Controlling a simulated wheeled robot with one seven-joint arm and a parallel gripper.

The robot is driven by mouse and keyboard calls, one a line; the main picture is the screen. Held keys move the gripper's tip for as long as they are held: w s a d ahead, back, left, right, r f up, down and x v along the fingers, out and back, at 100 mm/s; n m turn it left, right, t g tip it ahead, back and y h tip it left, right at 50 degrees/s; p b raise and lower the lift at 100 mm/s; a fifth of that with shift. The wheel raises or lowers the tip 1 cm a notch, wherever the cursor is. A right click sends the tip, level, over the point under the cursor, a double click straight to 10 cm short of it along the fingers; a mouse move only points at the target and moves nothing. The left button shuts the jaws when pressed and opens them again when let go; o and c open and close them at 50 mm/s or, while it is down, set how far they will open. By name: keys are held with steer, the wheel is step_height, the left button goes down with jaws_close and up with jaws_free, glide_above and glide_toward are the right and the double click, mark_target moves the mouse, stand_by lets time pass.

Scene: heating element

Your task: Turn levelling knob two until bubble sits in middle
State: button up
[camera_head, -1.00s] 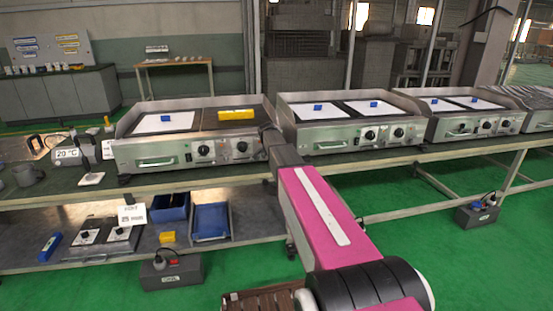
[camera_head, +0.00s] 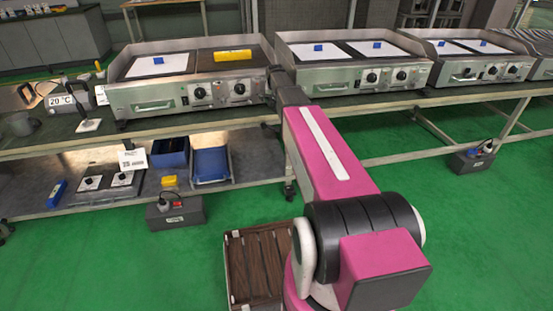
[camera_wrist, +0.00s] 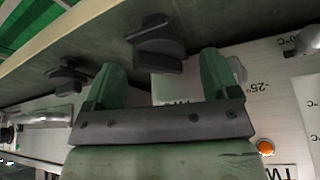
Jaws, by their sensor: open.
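A yellow bar like a spirit level (camera_head: 233,55) lies on the dark right plate of the left griddle (camera_head: 195,90); its bubble is too small to see. My gripper (camera_wrist: 162,85) is open, its two green fingers apart and nothing visible between them. In the wrist view a dark knob (camera_wrist: 158,42) stands just beyond the gap between the fingers, apart from them as far as I can tell. A second dark knob (camera_wrist: 68,78) is left of the left finger. I cannot tell which is levelling knob two. In the head view my forearm hides the gripper at the griddle's right front corner.
In the wrist view a pale marked panel (camera_wrist: 270,90) and an orange lamp (camera_wrist: 265,147) lie to the right. More griddles (camera_head: 350,70) stand along the bench. Blue bins (camera_head: 211,165) sit on the lower shelf.

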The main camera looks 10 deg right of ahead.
steer(key=n+y, duration=0.1)
steer(key=n, duration=0.1)
steer(key=shift+d+n, duration=0.15)
steer(key=shift+n, duration=0.25)
steer(key=s+v, duration=0.1)
steer(key=v, duration=1)
steer(key=s+a+f+g, duration=0.1)
steer(key=s+a+f, duration=0.2)
steer(key=s+f, duration=0.7)
steer(key=s+a+f+g, duration=0.2)
steer(key=s+f, duration=0.7)
steer(key=s, duration=0.9)
steer(key=shift+a+f+g, duration=0.3)
steer(key=shift+a+f, duration=0.1)
steer(key=shift+a, duration=0.75)
steer(key=shift+s, duration=0.1)
